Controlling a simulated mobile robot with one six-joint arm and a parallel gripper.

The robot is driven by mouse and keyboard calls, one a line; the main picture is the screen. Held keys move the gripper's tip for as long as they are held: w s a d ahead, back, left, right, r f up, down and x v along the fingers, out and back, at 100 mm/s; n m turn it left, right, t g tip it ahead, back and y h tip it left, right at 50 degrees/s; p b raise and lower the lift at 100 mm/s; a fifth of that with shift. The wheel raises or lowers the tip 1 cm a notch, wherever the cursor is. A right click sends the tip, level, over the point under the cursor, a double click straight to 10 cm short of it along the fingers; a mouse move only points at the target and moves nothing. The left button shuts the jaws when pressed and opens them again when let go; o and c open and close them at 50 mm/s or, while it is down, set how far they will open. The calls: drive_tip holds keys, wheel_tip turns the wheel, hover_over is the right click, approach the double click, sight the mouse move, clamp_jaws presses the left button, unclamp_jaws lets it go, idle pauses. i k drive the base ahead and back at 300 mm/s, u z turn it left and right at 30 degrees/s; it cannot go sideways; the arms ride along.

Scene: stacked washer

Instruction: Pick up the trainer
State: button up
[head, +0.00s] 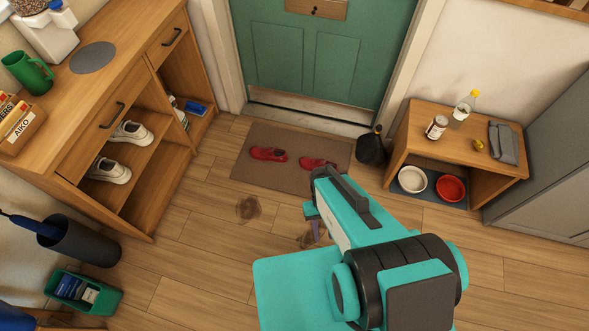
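Two pale grey-white trainers are in the open wooden cabinet at the left. My gripper (314,232) is at the end of my teal arm, low in the middle of the view, well to the right of the cabinet and apart from both trainers. My arm hides most of it, so its fingers cannot be made out clearly.
Red shoes (268,154) lie on a brown doormat (255,135) before the green door (318,50). Dark stains (248,208) mark the floor. A dark umbrella stand (85,243) and green bin (105,299) stand below the cabinet. A low bench (405,125) with bowls beneath is right. Floor between cabinet and arm is mostly clear.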

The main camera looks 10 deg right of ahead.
sight(307, 163)
drive_tip(key=u, duration=0.15)
drive_tip(key=k, duration=0.25)
drive_tip(key=u, duration=1.7)
drive_tip(key=k, duration=0.65)
drive_tip(key=z, duration=0.3)
drive_tip(key=i, duration=1.7)
drive_tip(key=u, duration=0.3)
